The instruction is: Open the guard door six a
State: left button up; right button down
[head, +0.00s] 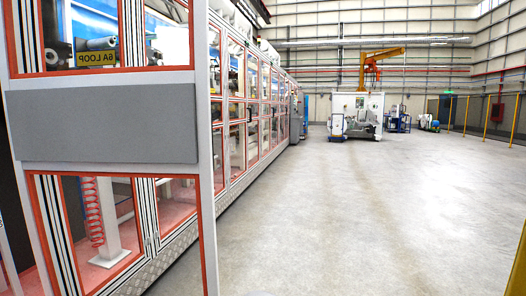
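A yellow label reading "6A LOOP" (97,58) shows at the upper left, on or behind the glazed part of a near guard panel. That panel (105,125) has a grey middle plate and red-edged windows above and below. I cannot tell whether it is guard door six a or whether it stands open. A row of red-framed guard doors (252,108) runs away along the machine's side, with dark upright handles. Those doors look shut. Neither of my grippers is in view.
The grey concrete floor (350,210) is clear to the right of the machine. A yellow jib hoist (380,58) and a white machine (355,112) stand at the far end. Yellow posts (515,120) line the right side. A red coiled hose (93,210) hangs behind the lower window.

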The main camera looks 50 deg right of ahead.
aim_at(150, 121)
jog(key=i+l+z, duration=0.15)
jog(key=z, duration=0.3)
jog(key=i+l+z, duration=0.15)
jog(key=z, duration=0.25)
jog(key=i+l+z, duration=0.2)
jog(key=z, duration=0.25)
jog(key=i+z, duration=0.2)
jog(key=z, duration=0.25)
jog(key=i+z, duration=0.2)
jog(key=z, duration=0.25)
jog(key=i+j+z, duration=0.1)
jog(key=z, duration=0.3)
jog(key=i+l, duration=0.15)
jog(key=i, duration=0.2)
jog(key=i+l, duration=0.15)
jog(key=i, duration=0.2)
jog(key=i+l, duration=0.2)
jog(key=i, duration=0.15)
jog(key=u, duration=0.5)
jog(key=i+l+u, duration=0.1)
jog(key=u, duration=0.9)
jog(key=l+u, duration=0.15)
jog(key=u, duration=0.35)
jog(key=l+u, duration=0.1)
jog(key=u, duration=0.4)
